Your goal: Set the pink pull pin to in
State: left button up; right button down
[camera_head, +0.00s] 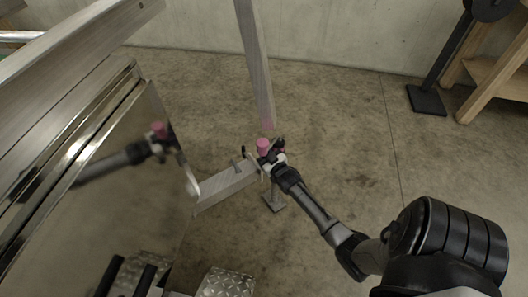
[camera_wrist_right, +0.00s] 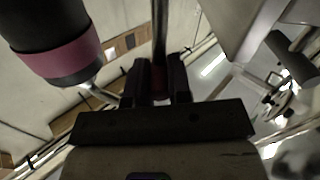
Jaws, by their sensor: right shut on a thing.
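A pink knob-like piece (camera_head: 263,146) shows in the head view at the end of a short metal beam (camera_head: 228,184) on the trailer's front. My right gripper (camera_head: 272,156) is right beside it, partly hidden behind it. In the right wrist view my right gripper (camera_wrist_right: 159,88) is shut on a thin dark part with a dull red piece (camera_wrist_right: 159,77), which I take to be the pink pull pin. How far in or out the pin sits cannot be told. My left gripper is not in view.
A metal post (camera_head: 256,70) with a pinkish lower end rises above the knob. A dark cylinder with a pink band (camera_wrist_right: 70,57) is close in the wrist view. The shiny trailer side (camera_head: 110,190) stands at left. Concrete floor (camera_head: 345,120) is clear; a wooden frame (camera_head: 495,75) stands right.

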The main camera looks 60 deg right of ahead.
jog(key=shift+f, duration=0.25)
notch_tip(320, 180, down, 4)
jog(key=shift+r+b, duration=0.2)
jog(key=shift+b, duration=0.85)
jog(key=shift+s, duration=0.1)
jog(key=shift+f, duration=0.1)
jog(key=c, duration=1.4)
grip_release()
jog(key=shift+o, duration=0.2)
